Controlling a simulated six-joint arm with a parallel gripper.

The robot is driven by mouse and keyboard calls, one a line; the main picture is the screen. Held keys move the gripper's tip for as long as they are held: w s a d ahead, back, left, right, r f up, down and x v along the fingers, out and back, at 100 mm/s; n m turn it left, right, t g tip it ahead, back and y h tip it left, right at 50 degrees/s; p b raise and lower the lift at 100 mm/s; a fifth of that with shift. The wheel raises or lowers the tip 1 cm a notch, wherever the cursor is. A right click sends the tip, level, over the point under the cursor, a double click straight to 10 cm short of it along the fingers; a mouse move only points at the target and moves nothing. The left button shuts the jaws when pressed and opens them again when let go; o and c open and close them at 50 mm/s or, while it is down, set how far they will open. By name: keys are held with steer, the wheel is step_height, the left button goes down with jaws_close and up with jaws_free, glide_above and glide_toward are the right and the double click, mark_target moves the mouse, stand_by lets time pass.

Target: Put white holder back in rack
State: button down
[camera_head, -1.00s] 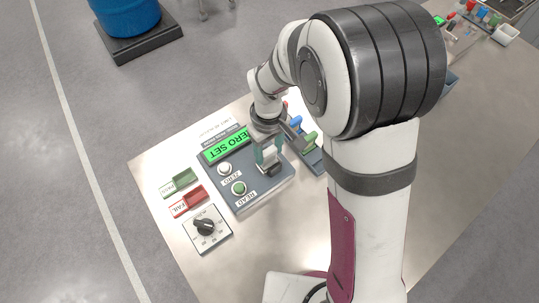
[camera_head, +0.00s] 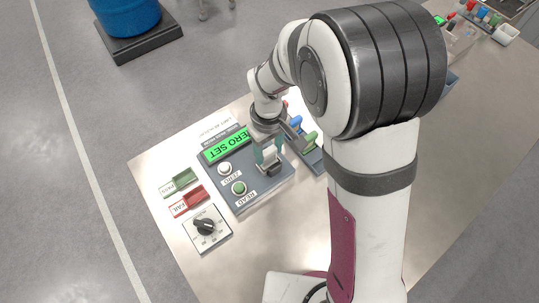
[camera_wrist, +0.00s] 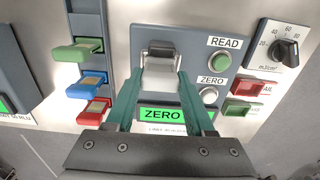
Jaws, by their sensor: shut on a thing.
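The white holder (camera_wrist: 160,75) stands at the dark slot of the grey meter (camera_wrist: 203,50). It also shows in the head view (camera_head: 269,158) near the meter's right end. My gripper (camera_wrist: 161,82) is shut on it, with a teal finger on each side. Whether the holder's lower end is still in the slot is hidden. The blue-grey rack (camera_wrist: 90,22) stands beside the meter and holds a green holder (camera_wrist: 78,50), a blue holder (camera_wrist: 87,87) and a red holder (camera_wrist: 94,111). The rack's end towards the top of the wrist view looks empty.
The meter has a green screen reading ZERO SET (camera_head: 225,146), a white ZERO button (camera_head: 224,169) and a green READ button (camera_head: 238,188). A green tray (camera_head: 180,182), a red tray (camera_head: 189,202) and a dial (camera_head: 206,226) lie to its left. My arm covers part of the table.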

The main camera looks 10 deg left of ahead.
mark_target(269, 150)
steer(key=shift+r, duration=1.5)
steer(key=shift+r, duration=1.8)
steer(key=w+d+f, duration=0.2)
steer(key=w+d, duration=0.1)
steer(key=d, duration=1)
steer(key=shift+w+d+f, duration=0.1)
steer(key=shift+d+f, duration=0.05)
steer(key=shift+f, duration=0.75)
steer(key=shift+w+d+f, duration=0.1)
steer(key=shift+d+f, duration=0.1)
steer(key=shift+f, duration=0.7)
steer(key=shift+w+d+f, duration=0.1)
steer(key=shift+d+f, duration=0.05)
steer(key=shift+f, duration=0.75)
steer(key=shift+f, duration=1.45)
